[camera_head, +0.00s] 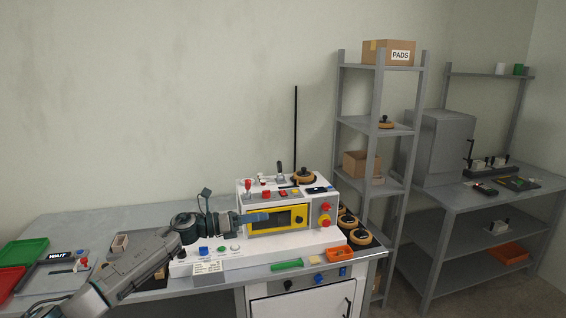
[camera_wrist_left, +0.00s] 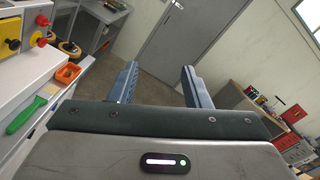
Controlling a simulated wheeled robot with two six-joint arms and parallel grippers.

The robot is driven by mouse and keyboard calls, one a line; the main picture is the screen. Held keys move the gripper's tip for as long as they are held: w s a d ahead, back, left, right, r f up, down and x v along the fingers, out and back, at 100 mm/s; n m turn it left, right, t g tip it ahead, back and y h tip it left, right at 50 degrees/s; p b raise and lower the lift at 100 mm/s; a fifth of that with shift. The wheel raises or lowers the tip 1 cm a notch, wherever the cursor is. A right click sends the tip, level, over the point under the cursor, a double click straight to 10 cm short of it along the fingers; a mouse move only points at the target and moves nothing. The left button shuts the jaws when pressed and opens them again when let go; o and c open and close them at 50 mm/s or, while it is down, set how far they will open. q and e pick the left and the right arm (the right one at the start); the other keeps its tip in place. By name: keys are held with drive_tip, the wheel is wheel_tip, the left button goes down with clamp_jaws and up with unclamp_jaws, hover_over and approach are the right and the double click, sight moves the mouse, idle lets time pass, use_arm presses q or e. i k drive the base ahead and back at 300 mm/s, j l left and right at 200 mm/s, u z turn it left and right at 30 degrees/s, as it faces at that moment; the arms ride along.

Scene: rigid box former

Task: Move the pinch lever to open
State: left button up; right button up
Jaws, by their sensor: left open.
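The white box former (camera_head: 328,236) with a yellow-framed window (camera_head: 250,224) stands on the grey bench. On its top are a red-knobbed lever (camera_head: 248,187) and a dark upright lever (camera_head: 280,171); I cannot tell which is the pinch lever or how it is set. My left gripper (camera_head: 262,217) is in front of the yellow window at its left side, holding nothing. In the left wrist view, the gripper (camera_wrist_left: 160,84) has its two blue fingers wide apart with nothing between them. My right gripper is in neither view.
Red knobs (camera_head: 325,208) sit on the machine's right side. A green-handled scraper (camera_head: 287,265) and an orange tray (camera_head: 340,252) lie at the front. Round wooden-based pieces (camera_head: 358,237) stand at the bench's right end. Green (camera_head: 24,251) and red trays lie far left.

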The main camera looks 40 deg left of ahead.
sight(278, 164)
drive_tip(key=i+j, duration=1.6)
drive_tip(key=j, duration=0.25)
